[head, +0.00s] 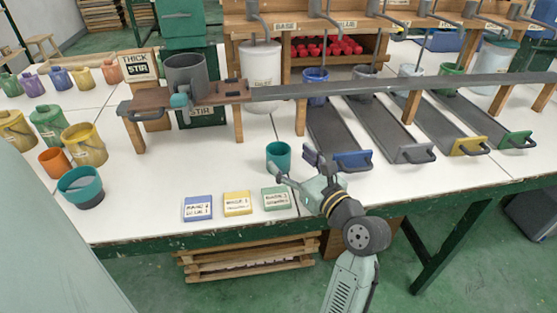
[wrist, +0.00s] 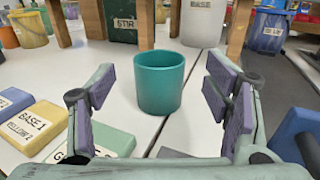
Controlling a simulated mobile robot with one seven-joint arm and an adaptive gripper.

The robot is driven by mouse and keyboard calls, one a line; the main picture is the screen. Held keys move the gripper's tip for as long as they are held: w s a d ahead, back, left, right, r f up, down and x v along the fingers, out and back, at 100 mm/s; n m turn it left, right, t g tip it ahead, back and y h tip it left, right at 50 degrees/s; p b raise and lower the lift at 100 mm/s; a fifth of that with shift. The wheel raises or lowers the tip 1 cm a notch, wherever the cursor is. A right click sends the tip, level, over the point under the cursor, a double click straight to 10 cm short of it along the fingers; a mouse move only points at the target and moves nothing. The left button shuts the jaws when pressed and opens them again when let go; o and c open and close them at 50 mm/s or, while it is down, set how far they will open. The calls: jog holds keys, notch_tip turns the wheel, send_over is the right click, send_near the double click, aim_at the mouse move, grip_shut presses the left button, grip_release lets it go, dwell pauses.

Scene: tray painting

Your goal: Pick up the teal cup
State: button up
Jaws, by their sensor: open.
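The teal cup (head: 279,157) stands upright on the white table, just beyond my gripper (head: 296,180) in the head view. In the wrist view the teal cup (wrist: 160,82) is a plain open-topped cylinder near the middle. My gripper (wrist: 160,110) is open, with purple-padded fingers apart to the left and right. The cup stands ahead, lined up with the gap between them. Nothing is held. A larger teal container with a dark base (head: 81,188) stands at the table's left front.
Blue (head: 198,208), yellow (head: 237,203) and green (head: 275,198) labelled blocks lie left of my gripper. A blue-handled tray (head: 345,160) lies close on its right. A raised wooden shelf (head: 215,93) with a grey pot spans behind the cup. White table is bare left of the cup.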

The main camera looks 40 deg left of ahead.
aim_at(285, 156)
jog(key=p+x, duration=0.1)
jog(key=x, duration=0.4)
jog(key=shift+a+f, duration=0.1)
jog(key=shift+a, duration=0.05)
jog(key=c, duration=1.2)
jog(key=shift+c, duration=0.2)
